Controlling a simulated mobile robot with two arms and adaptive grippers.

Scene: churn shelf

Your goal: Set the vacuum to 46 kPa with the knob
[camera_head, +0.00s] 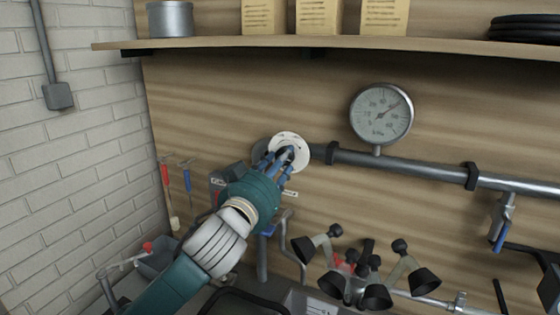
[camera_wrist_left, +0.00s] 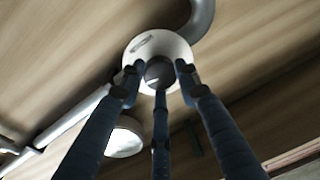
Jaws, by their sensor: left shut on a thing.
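The dark knob (camera_wrist_left: 158,72) sits in the middle of a round white plate (camera_wrist_left: 150,42), on the grey pipe by the wooden wall. The plate also shows in the head view (camera_head: 291,138), where the fingers mostly hide the knob. My left gripper (camera_head: 284,157) is shut around the knob, its blue fingers on several sides. The round vacuum gauge (camera_head: 381,114), marked kPa, is right of the knob on the same pipe. Its needle points up and right; the exact reading is too small to tell. My right gripper is not in view.
Milking cups (camera_head: 372,297) with black ends hang below the pipe. A shelf (camera_head: 420,43) with boxes and a metal tin (camera_head: 170,20) runs above. Small red and blue tools (camera_head: 187,180) hang left. The wall around the gauge is clear.

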